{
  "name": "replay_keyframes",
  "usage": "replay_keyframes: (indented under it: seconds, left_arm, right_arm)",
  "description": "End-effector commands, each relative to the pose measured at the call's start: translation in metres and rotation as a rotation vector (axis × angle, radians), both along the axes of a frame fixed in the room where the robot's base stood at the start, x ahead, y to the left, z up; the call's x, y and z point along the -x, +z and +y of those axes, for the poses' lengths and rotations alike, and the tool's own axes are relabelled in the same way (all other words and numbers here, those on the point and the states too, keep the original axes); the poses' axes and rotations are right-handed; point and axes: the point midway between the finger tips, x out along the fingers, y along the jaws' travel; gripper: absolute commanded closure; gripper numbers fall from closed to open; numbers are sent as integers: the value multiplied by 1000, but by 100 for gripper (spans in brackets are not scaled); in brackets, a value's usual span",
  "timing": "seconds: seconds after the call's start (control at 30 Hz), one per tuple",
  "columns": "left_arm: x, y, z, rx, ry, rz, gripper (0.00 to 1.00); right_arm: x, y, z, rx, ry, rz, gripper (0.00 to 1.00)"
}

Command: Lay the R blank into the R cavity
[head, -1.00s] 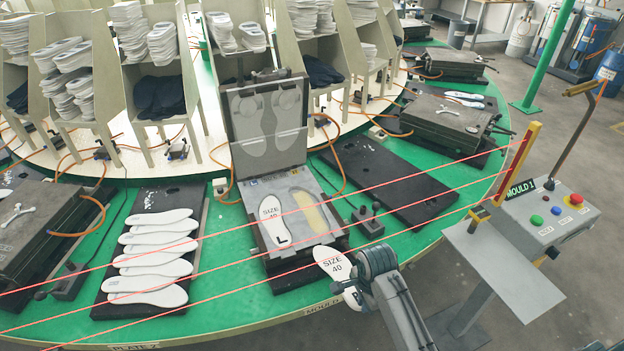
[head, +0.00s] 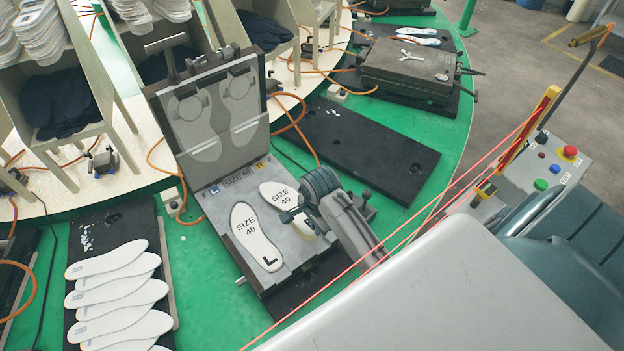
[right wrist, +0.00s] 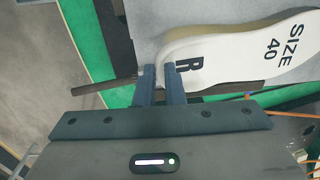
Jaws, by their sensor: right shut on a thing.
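The white R blank (head: 279,196), printed SIZE 40, lies over the right-hand R cavity of the open mould (head: 225,205). In the right wrist view the blank (right wrist: 235,55) shows its R mark by the fingers, with a tan band along its edge. My right gripper (head: 298,215) is shut on the heel end of the blank; its fingers (right wrist: 160,75) also show in the right wrist view. The gripper hides part of the cavity, and I cannot tell whether the blank touches its floor. The L blank (head: 255,236) lies in the left cavity. My left gripper is not in view.
The mould lid (head: 212,112) stands raised behind the cavities. A black plate with several white insoles (head: 118,290) is at left. An empty black plate (head: 365,150) lies at right. A control box (head: 545,165) and red beam lines are further right.

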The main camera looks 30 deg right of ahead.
Motion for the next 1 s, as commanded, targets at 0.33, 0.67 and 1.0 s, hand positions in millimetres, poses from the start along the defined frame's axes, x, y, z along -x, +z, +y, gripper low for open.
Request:
replay_keyframes:
  seconds: [0.33, 0.67, 1.0]
  left_arm:
    - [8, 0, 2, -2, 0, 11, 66]
    - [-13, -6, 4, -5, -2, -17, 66]
    - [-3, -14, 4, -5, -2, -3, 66]
  right_arm:
    - [4, -1, -1, -4, -6, -70, 100]
    - [4, -23, 0, -9, -10, -116, 100]
    - [4, -47, 0, -9, -9, -115, 100]
